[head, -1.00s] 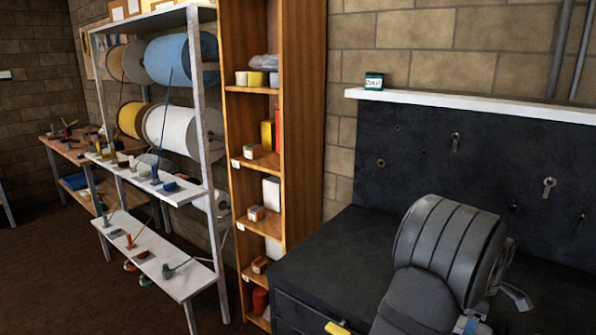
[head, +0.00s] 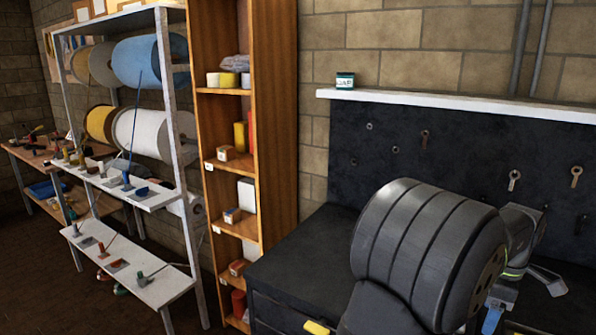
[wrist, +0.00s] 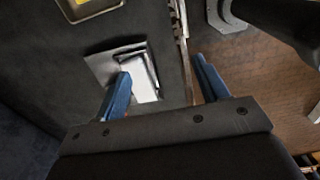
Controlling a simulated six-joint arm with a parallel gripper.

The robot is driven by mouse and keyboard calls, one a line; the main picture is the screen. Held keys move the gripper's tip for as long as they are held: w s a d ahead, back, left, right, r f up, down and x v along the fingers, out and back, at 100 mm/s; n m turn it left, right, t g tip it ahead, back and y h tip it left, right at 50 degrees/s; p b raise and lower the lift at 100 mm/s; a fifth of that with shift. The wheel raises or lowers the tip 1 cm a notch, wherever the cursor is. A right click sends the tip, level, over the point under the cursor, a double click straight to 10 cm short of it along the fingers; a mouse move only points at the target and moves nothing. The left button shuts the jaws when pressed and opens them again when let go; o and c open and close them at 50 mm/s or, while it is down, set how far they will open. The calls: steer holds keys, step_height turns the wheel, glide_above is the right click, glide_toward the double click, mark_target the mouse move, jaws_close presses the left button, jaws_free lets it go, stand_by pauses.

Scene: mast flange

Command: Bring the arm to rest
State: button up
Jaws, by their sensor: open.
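In the wrist view my gripper (wrist: 163,88) is open, its two blue fingers well apart with nothing held between them. A dark grey surface lies beneath the left finger, and a brown wood-like surface lies beyond the right one. A silver plate with a white rectangle (wrist: 141,78) is on the dark surface, partly hidden by the left finger. In the head view my thick grey arm fills the lower right, in front of the dark bench. I cannot make out the fingertips clearly there.
A dark bench (head: 285,262) stands below a dark backboard (head: 400,150) with hooks. A white ledge (head: 450,106) above it carries a small green tin (head: 345,81). A wooden bookcase (head: 277,120) and a white rack of spools (head: 180,150) stand left. Open floor shows at lower left.

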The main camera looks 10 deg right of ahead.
steer(key=w+a+f+m, duration=0.2)
steer(key=w+a+f, duration=0.1)
steer(key=w+a, duration=1)
steer(key=w+a+f+m, duration=0.1)
steer(key=w+a+f, duration=0.2)
steer(key=w+a, duration=1)
steer(key=w+a+f+m, duration=0.1)
steer(key=w+a, duration=0.4)
steer(key=a, duration=0.7)
steer(key=shift+f, duration=0.4)
